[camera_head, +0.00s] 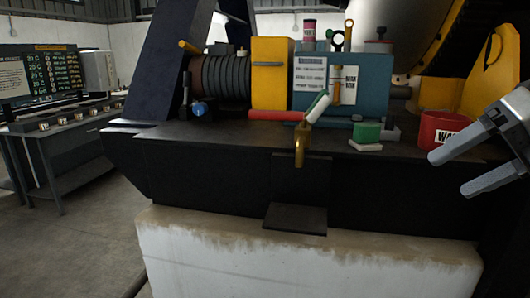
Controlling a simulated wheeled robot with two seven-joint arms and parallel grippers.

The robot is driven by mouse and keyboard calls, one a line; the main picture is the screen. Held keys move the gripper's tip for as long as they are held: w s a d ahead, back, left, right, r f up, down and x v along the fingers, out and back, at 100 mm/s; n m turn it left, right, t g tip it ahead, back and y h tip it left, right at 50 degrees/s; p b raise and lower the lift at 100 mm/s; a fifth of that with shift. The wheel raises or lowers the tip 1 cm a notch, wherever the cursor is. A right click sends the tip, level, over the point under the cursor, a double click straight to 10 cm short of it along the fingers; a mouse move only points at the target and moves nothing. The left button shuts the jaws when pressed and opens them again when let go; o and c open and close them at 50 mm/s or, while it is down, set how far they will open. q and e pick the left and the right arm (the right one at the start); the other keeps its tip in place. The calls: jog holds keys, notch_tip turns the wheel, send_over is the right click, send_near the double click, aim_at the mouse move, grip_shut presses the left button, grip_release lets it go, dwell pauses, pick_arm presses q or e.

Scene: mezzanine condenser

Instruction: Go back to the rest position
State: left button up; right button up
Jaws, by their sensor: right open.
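My right gripper (460,174) shows at the right edge of the head view. Its two grey fingers point left and are apart, with nothing seen between them. The fingers are in front of the right end of the black bench ledge (220,160), close to a red tub (438,130) with a white label. I cannot tell from this view whether a finger touches the tub. My left gripper is not in view.
On the ledge are a red cylinder (276,115), a green block (367,132), a pale pad (365,146) and a brass hook (299,148). A teal box (370,85) and a yellow block (271,72) stand behind. A grey table (75,135) stands left; floor there is free.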

jog(key=d+f+m+t+h, duration=0.15)
jog(key=f+m+t, duration=0.35)
jog(key=f+m, duration=0.8)
jog(key=d+f+m+t, duration=0.2)
jog(key=f+m+t, duration=0.55)
jog(key=f, duration=0.95)
jog(key=s+a+f+m+g+h, duration=0.1)
jog(key=s+a+f+m+g, duration=0.2)
jog(key=s+a+f+m, duration=0.3)
jog(key=s+a+f+m+g+h, duration=0.2)
jog(key=s+a+f+m+g, duration=0.2)
jog(key=a+f, duration=0.6)
notch_tip(320, 180, down, 3)
jog(key=s+m, duration=0.2)
jog(key=shift+s+r+m, duration=0.2)
jog(key=shift+s+m, duration=0.15)
jog(key=shift+g+h, duration=0.25)
